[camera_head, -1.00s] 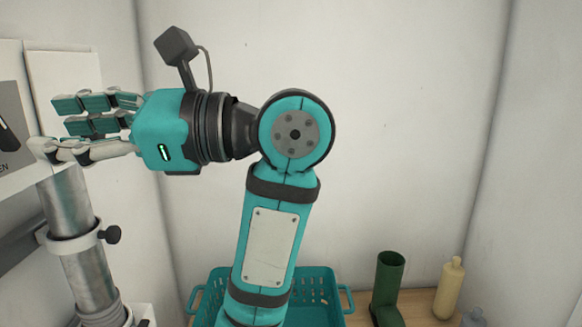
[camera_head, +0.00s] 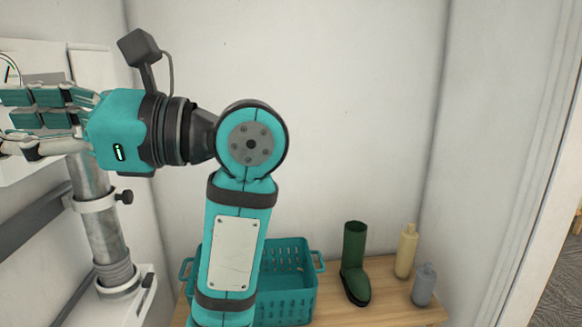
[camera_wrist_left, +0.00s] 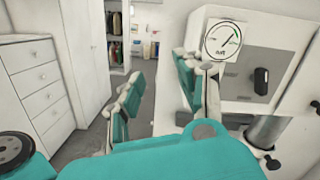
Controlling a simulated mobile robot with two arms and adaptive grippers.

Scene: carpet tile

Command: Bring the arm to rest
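My left arm (camera_head: 233,253) rises from the bottom of the head view and bends at a round joint. Its forearm and hand point to the left edge. My left gripper (camera_head: 18,121) has its teal-padded fingers stretched out and apart, with nothing between them. In the left wrist view the gripper (camera_wrist_left: 162,85) also shows two finger groups with an empty gap. The hand overlaps the upper part of a metal pipe (camera_head: 104,225) in the head view; I cannot tell how near it is. My right gripper is not in view.
A teal basket (camera_head: 290,297), green boot (camera_head: 354,265), cream bottle (camera_head: 406,252) and grey bottle (camera_head: 424,286) stand on a wooden top (camera_head: 385,309). A white box with a dial (camera_wrist_left: 221,42) is right of the fingers. Drawers (camera_wrist_left: 36,92) stand left; open floor lies between.

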